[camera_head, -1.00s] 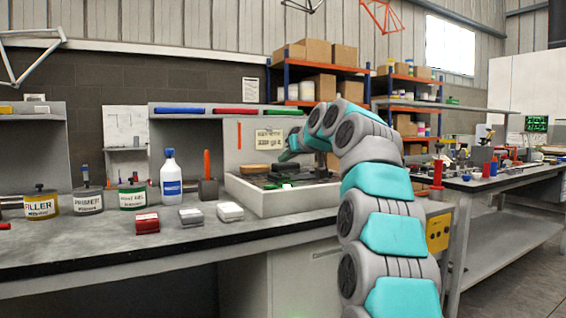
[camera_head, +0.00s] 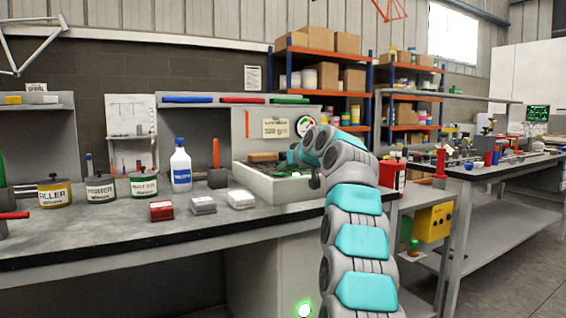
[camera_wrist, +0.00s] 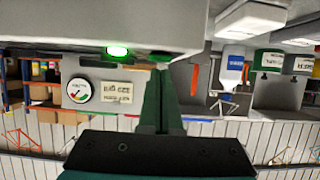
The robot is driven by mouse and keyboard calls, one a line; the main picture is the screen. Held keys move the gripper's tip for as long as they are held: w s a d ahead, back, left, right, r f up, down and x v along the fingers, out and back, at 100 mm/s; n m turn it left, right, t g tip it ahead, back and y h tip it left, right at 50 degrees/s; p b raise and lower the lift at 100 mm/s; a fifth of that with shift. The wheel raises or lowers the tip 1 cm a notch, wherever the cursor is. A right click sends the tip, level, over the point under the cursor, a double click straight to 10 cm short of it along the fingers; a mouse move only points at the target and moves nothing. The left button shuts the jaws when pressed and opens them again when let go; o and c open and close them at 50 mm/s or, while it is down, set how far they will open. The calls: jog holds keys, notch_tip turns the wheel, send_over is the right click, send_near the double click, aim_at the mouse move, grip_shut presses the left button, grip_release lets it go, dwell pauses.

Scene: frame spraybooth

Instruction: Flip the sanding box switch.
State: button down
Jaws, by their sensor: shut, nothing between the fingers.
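The sanding box (camera_head: 262,183) is an open pale box on the bench, with a labelled board (camera_head: 276,129) and a gauge (camera_head: 305,125) behind it. I cannot make out the switch lever. In the head view my arm covers the box's right end.
A white-capped spray bottle (camera_head: 181,170), a green-labelled can (camera_head: 143,184) and small blocks, one red (camera_head: 161,211), stand left of the box. A red canister (camera_head: 392,174) stands to the right. A green light (camera_head: 304,310) glows low on the cabinet.

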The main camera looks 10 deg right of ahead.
jog(key=shift+f, duration=0.15)
jog(key=shift+f+b, duration=0.4)
jog(key=shift+b, duration=0.4)
jog(key=f+t+b, duration=0.1)
jog(key=b, duration=0.3)
jog(key=shift+s+f, duration=0.1)
jog(key=shift+f, duration=0.05)
jog(key=shift+r+p, duration=0.55)
jog(key=shift+r, duration=0.2)
jog(key=r+b+v, duration=0.1)
jog(key=v, duration=1)
jog(key=shift+d+b, duration=0.25)
jog(key=shift+b, duration=0.15)
